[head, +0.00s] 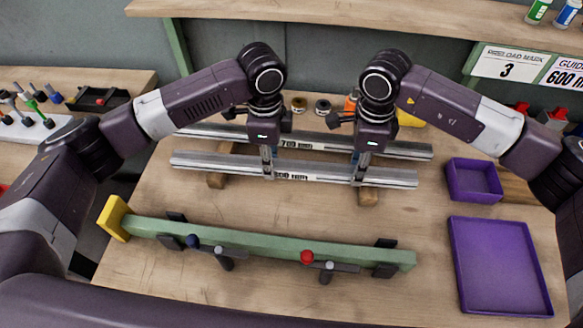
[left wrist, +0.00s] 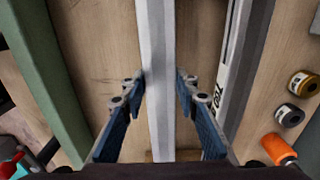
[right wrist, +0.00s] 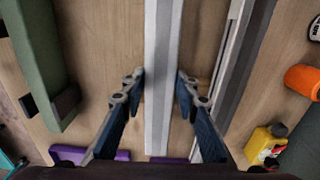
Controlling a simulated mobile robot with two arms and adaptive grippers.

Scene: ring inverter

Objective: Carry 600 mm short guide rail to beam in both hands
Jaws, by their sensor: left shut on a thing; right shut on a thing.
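The 600 mm guide rail (head: 320,178) is the nearer of two grey metal rails, lying crosswise behind the beam. My left gripper (head: 268,174) is shut on it left of its label; my right gripper (head: 359,177) is shut on it right of the label. The rail (left wrist: 157,60) runs between the left fingers (left wrist: 160,88), and the same rail (right wrist: 160,60) runs between the right fingers (right wrist: 160,85). Whether it touches the wooden blocks below is unclear. The green beam (head: 270,246), with a yellow end plate (head: 113,217) and clamp levers, lies in front.
The 700 mm rail (head: 405,150) lies close behind. Wooden blocks (head: 368,197) show below the rails. A small purple bin (head: 474,192) and a large purple tray (head: 500,268) stand at right. Bare table lies between rail and beam. A shelf (head: 330,15) spans the back.

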